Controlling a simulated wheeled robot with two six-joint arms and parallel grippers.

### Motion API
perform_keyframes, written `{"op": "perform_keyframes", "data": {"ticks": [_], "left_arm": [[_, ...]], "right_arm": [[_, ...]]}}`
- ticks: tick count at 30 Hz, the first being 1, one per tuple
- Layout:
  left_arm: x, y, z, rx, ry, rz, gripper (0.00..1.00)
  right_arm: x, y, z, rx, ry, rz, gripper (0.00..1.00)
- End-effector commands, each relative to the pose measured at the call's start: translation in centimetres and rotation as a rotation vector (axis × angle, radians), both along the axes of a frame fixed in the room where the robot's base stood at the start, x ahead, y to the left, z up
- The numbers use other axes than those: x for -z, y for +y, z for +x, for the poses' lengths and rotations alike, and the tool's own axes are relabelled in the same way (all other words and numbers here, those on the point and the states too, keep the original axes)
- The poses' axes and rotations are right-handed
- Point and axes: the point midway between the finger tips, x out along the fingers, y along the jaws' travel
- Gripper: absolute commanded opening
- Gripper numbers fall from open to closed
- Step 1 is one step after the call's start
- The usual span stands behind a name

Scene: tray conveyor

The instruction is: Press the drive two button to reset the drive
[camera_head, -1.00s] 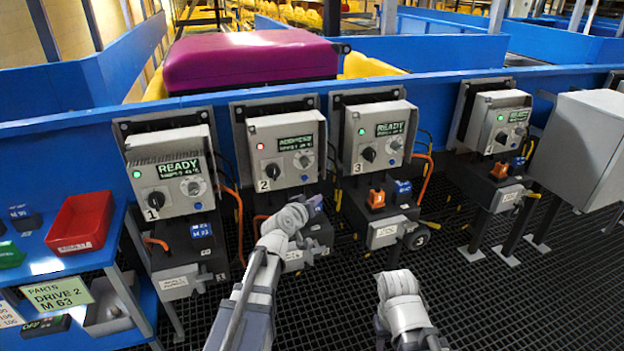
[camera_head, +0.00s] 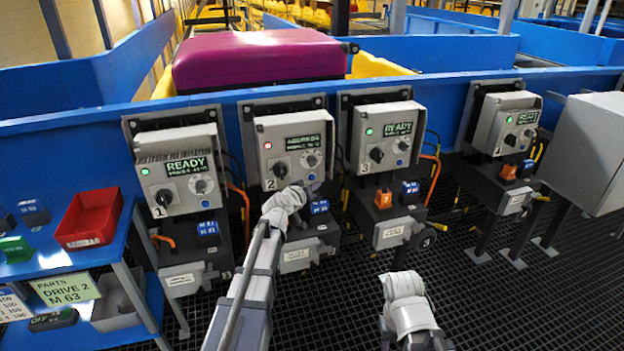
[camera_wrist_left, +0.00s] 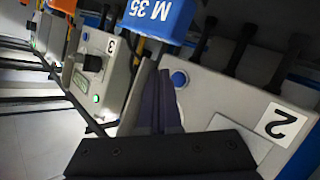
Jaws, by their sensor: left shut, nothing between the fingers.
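The drive two box (camera_head: 262,135) is a grey unit marked 2, with a red light and a green-lettered screen. It has a black knob (camera_head: 280,169) and a pale dial. My left gripper (camera_head: 306,188) is shut and empty, at the lower right of its face. In the left wrist view its dark fingertips (camera_wrist_left: 165,75) are close beside the blue round button (camera_wrist_left: 180,78). I cannot tell whether they touch it. The 2 label (camera_wrist_left: 279,122) shows right of it.
Drive one (camera_head: 180,165) and drive three (camera_head: 388,135) flank it with green lights and READY screens. A blue plug (camera_head: 320,206) is just below my left gripper. A shelf with a red bin (camera_head: 90,218) stands left. A purple suitcase (camera_head: 255,58) lies behind.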

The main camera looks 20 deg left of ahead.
Motion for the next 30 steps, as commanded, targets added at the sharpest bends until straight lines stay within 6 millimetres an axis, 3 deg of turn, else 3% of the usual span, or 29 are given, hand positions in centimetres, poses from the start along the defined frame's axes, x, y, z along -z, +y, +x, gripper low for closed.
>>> {"op": "perform_keyframes", "data": {"ticks": [7,30], "left_arm": [[0.02,0.66,1.05,0.001,0.001,-0.001,0.00],[0.01,0.70,1.06,0.001,0.000,0.000,0.00]], "right_arm": [[0.00,0.00,0.00,0.000,0.000,0.000,0.50],[0.00,0.00,0.00,0.000,0.000,0.000,0.50]]}}
